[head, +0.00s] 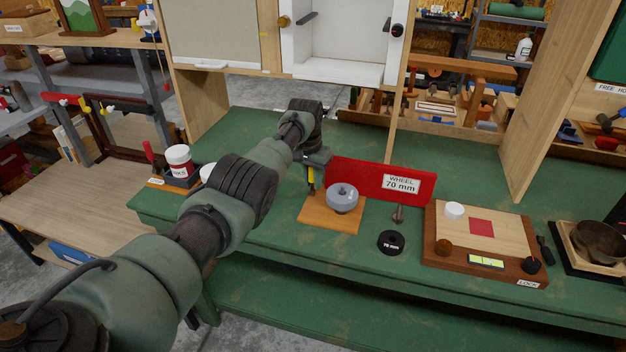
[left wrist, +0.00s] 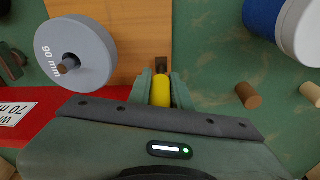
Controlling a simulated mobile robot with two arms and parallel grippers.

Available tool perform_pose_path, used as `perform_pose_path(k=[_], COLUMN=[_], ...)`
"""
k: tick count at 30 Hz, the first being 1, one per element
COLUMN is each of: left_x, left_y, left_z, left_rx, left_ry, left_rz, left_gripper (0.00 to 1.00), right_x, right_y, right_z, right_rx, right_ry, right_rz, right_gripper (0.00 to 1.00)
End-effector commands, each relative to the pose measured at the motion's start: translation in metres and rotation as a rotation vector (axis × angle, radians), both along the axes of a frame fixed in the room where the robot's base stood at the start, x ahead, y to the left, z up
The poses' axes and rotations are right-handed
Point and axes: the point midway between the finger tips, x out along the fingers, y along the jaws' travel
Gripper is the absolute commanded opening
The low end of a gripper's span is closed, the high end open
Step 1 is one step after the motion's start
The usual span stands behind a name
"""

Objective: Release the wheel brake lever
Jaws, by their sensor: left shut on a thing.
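The wheel brake lever has a yellow handle (head: 311,178) and stands at the back left of an orange-brown wooden board (head: 318,222). The handle also shows in the left wrist view (left wrist: 161,91), with a dark metal tip beyond it. My left gripper (left wrist: 161,88) is shut on the yellow handle, one finger on each side. In the head view my left gripper (head: 314,160) is partly hidden by its own wrist. A grey wheel (head: 342,198) sits on a spindle on the board, beside the lever; it shows large in the left wrist view (left wrist: 75,53). My right gripper is out of view.
A red panel (head: 350,178) with a "WHEEL 70 mm" sign (head: 401,184) stands behind the wheel. A black "70 mm" wheel (head: 391,242) lies to the right, near a wooden box marked LOCK (head: 485,280).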

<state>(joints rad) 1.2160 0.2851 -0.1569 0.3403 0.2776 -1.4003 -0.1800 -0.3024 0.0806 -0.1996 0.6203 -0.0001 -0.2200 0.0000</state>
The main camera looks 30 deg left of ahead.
Motion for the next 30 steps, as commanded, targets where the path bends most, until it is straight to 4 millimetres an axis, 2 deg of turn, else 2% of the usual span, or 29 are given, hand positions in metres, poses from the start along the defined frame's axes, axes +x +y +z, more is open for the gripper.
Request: perform_pose_path(k=[1,3,14,20,30], left_x=[-0.001,-0.001,-0.001,-0.004,-0.011], left_y=[0.0,0.0,0.0,0.0,0.0], left_z=[-0.001,-0.001,0.003,0.026,0.071], left_rx=[-0.001,-0.001,0.0,0.001,0.0], left_ry=[0.003,0.003,0.001,-0.001,0.001], left_rz=[0.0,0.0,0.0,-0.002,0.0], left_gripper=[0.28,0.41,0.41,0.41,0.41], right_x=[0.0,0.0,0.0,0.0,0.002], right_y=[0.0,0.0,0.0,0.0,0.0], right_z=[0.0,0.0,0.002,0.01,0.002], right_rx=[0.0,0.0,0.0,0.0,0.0], right_ry=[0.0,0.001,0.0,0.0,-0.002], right_rz=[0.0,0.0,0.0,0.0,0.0], right_gripper=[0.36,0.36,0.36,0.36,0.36])
